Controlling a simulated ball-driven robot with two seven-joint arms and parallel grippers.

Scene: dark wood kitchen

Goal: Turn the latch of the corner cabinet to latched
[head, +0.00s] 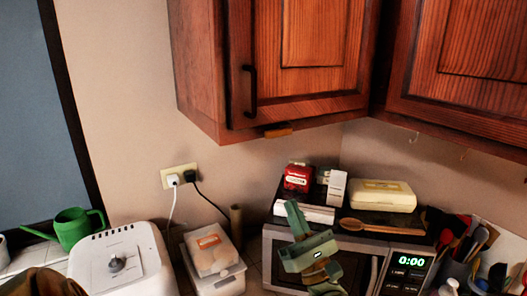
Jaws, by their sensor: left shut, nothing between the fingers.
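The corner cabinet (315,105) hangs on the wall at the top middle, its wooden door closed and carrying a black vertical handle (250,90). A small orange-brown latch (278,132) sits at the door's lower edge, lying nearly level. Whether it is latched cannot be told from this view. My green left gripper (295,212) rises from the bottom, in front of the microwave. It is shut and empty, apart from the latch and below it in the picture. My right gripper is not in view.
A microwave (408,262) stands below, with a red box (298,177), a cream case (383,195) and a wooden spoon (372,227) on top. A toaster (118,260) and green watering can (73,228) stand left. Open space lies between the microwave top and cabinet.

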